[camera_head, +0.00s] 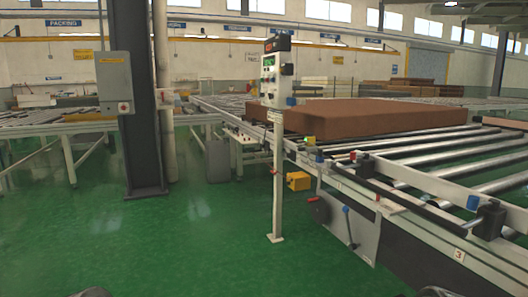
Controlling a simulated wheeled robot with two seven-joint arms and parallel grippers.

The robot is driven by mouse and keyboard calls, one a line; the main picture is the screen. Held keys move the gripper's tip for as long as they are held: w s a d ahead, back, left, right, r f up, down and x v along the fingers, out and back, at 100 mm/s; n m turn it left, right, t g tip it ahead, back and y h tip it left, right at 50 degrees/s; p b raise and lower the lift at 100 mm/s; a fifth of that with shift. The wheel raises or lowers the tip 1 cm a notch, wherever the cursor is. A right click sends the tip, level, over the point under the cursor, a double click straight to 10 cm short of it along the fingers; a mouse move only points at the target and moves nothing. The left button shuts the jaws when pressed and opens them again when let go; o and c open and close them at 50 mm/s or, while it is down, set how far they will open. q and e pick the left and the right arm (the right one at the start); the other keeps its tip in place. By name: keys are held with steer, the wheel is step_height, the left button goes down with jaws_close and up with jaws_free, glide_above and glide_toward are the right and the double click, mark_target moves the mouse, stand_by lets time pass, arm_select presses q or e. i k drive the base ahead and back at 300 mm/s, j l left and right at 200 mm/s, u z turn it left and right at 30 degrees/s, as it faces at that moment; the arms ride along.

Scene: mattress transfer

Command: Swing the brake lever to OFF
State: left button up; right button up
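I cannot read a brake or OFF marking on either, so I cannot tell which is the brake lever. Dark rounded shapes at the bottom edge, left and right, look like parts of my own arms. No gripper fingers show, and nothing of mine touches the levers.
A control post (277,190) with a button box stands left of the levers. A brown mattress (375,117) lies on the roller conveyor (385,208). A yellow box (298,181) sits under the frame. A dark column (136,120) stands left. Green floor (190,245) is clear in front.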

mark_target(266, 124)
steer(key=i+j+u, duration=0.1)
steer(key=i, duration=0.65)
steer(key=i+j+u, duration=0.1)
steer(key=i, duration=0.65)
steer(key=j, duration=0.1)
